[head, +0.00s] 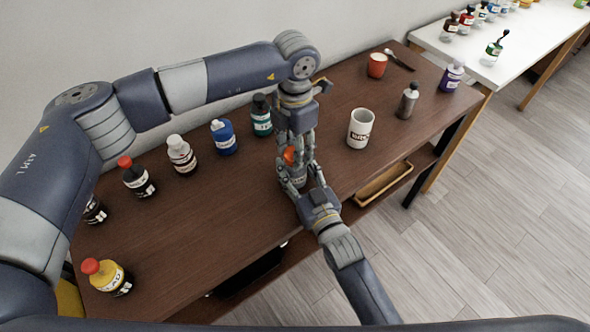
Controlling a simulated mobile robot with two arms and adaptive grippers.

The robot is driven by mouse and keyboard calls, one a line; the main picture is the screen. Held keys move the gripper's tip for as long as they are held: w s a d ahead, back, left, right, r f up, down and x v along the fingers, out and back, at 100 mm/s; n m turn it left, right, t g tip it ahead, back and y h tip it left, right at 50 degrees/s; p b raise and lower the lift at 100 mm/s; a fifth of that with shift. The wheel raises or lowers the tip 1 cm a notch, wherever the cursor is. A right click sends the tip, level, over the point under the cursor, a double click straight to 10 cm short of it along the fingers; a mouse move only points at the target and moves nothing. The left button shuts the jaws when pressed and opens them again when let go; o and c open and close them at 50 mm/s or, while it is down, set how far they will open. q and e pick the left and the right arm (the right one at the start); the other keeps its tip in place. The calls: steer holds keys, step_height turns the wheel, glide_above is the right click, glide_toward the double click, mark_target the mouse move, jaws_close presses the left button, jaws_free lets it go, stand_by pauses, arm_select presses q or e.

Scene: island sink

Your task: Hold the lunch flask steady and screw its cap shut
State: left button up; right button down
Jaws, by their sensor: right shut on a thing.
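The lunch flask (298,183) stands on the dark brown table, mostly hidden between my grippers. An orange-red cap (289,154) shows at its top. Whether the cap is fully seated cannot be told. My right gripper (301,182) reaches in from the front and is shut on the flask's body. My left gripper (295,148) points down from above the flask. Its fingers are parted, with the cap at their tips. Whether they touch the cap is hard to tell.
Several bottles stand left of the grippers, including a teal one (262,117), a blue one (223,137) and a yellow one (107,277). A white mug (360,128), grey bottle (407,101), red cup (377,66) and purple bottle (452,77) stand right. The front middle is clear.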

arm_select(q)
steer(key=o, duration=1.3)
steer(key=shift+c, duration=0.2)
steer(key=shift+r, duration=0.1)
arm_select(e)
steer(key=c, duration=0.7)
jaws_free()
steer(key=shift+c, duration=0.2)
arm_select(q)
step_height(320, 180, up, 12)
arm_select(e)
steer(key=v, duration=1.2)
